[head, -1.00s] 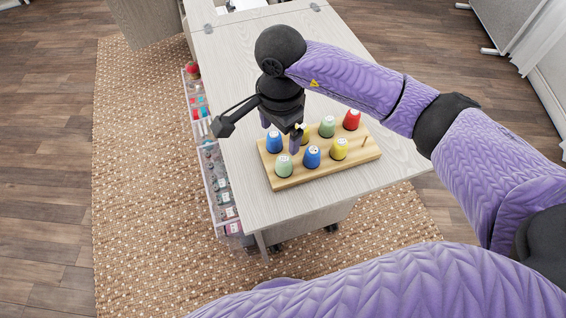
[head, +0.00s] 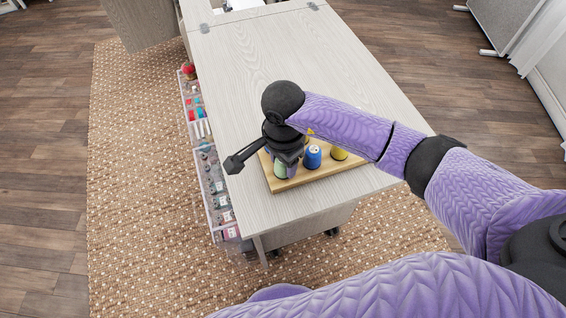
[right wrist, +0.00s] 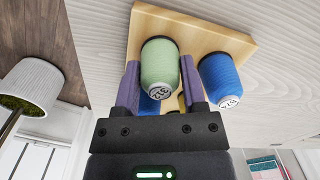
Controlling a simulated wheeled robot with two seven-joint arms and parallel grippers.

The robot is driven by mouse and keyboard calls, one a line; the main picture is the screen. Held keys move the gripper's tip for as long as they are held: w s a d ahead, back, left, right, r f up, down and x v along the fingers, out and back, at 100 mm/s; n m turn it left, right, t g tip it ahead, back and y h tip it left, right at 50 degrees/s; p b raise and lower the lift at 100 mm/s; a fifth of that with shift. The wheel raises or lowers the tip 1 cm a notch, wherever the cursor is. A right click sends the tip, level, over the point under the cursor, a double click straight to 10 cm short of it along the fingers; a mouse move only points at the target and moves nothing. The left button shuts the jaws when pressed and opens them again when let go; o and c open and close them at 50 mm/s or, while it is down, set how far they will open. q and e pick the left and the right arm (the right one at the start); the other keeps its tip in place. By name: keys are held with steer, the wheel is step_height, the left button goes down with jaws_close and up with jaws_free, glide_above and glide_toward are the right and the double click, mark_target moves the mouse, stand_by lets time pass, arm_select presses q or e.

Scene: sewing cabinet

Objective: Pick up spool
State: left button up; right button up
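A light green spool (head: 281,168) stands at the near left corner of the wooden spool board (head: 330,170). In the right wrist view, this green spool (right wrist: 159,68) lies between the two purple fingers of my right gripper (right wrist: 159,62). The fingers are apart, one on each side of it, with little or no gap; firm contact cannot be made out. In the head view my right gripper (head: 288,164) is low over the board's left end and partly hides the green spool. My left gripper is not in view.
A blue spool (head: 312,157) stands close beside the green one, with a yellow spool (head: 339,153) further right. My right arm hides the back row. The pale table (head: 265,55) is clear beyond the board. A clear storage rack (head: 212,180) hangs at its left side.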

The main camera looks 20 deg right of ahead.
jaws_close()
step_height(320, 180, up, 9)
steer(key=p, duration=0.3)
steer(key=shift+r, duration=0.6)
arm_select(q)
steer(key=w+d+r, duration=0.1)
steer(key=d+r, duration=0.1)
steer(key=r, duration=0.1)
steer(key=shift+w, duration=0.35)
